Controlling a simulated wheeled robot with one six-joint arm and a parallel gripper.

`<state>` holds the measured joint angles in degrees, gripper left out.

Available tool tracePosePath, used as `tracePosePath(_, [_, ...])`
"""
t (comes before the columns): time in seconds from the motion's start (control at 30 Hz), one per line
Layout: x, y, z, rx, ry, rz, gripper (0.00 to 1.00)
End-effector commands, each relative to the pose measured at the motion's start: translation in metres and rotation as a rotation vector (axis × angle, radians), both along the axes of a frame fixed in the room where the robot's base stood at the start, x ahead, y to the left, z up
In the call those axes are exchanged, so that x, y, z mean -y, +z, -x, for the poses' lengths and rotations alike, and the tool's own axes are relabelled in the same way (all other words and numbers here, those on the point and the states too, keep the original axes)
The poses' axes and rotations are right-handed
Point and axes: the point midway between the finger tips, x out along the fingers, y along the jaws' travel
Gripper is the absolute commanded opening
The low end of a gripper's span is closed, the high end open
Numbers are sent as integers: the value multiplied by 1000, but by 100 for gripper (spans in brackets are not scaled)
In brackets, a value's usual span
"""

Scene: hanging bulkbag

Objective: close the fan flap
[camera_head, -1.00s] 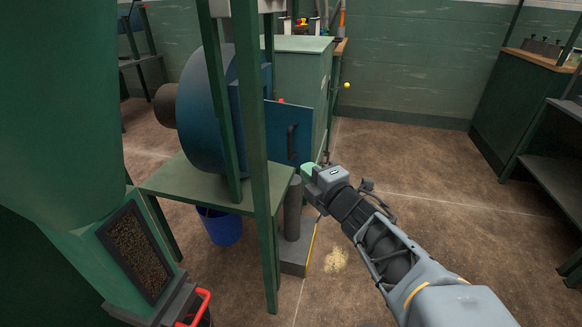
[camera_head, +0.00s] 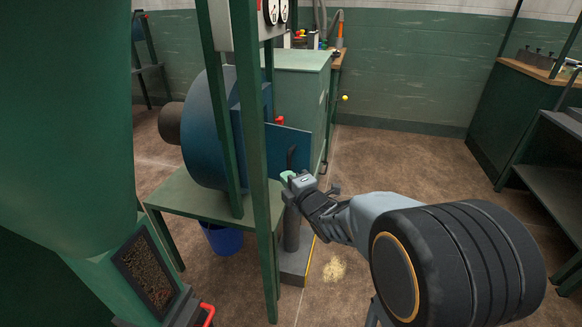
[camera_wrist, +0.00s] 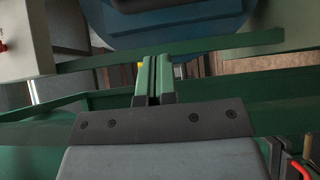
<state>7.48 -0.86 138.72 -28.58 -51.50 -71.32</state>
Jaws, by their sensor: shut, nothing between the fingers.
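The blue fan (camera_head: 205,130) sits on a green table (camera_head: 190,192) behind the green posts.
A green post (camera_head: 257,180) stands left of my gripper. A grey cylinder (camera_head: 291,230) on a base is below it. A green cabinet (camera_head: 300,90) is behind the flap. A blue bucket (camera_head: 222,238) is under the table.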

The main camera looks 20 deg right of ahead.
Motion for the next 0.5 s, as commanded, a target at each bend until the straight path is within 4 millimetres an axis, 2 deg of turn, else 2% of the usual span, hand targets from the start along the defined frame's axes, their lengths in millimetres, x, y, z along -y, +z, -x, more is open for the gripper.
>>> tracePosePath(0.03, [-3, -3, -8, 0, 2, -1, 0])
tracePosePath(0.2, [11, -1, -26, 1, -2, 0, 0])
tracePosePath(0.5, [19, 0, -39, 0, -1, 0, 0])
